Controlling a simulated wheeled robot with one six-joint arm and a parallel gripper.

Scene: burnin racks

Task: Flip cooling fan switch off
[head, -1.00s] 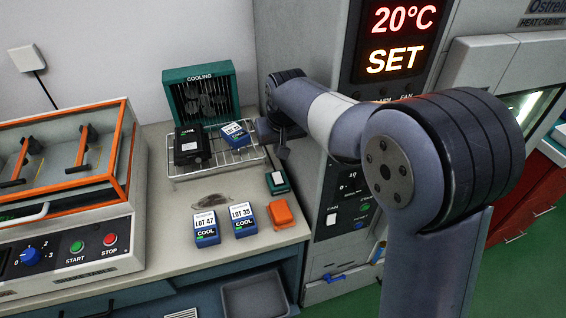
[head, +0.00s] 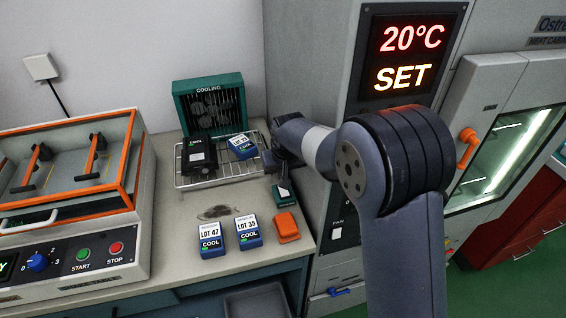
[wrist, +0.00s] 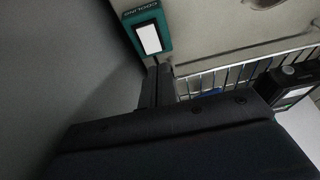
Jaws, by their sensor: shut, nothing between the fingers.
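The cooling fan (head: 208,108) is a teal box with a grille, standing behind the wire rack against the wall. Its switch (head: 284,197) is a small teal box with a white rocker, on the bench right of the rack. In the wrist view the switch (wrist: 148,37) shows its white rocker and the word COOLING. My gripper (head: 283,180) is shut and empty, just above the far part of the switch and partly covering it. In the wrist view the closed fingertips (wrist: 157,66) are close to the switch's edge; I cannot tell whether they touch.
The wire rack (head: 222,178) holds a black device (head: 198,160) and a blue-white LOT box (head: 242,146). LOT 47 (head: 211,238), LOT 35 (head: 247,231) and an orange block (head: 287,227) stand in front. The tall oven cabinet (head: 345,205) closes off the right side.

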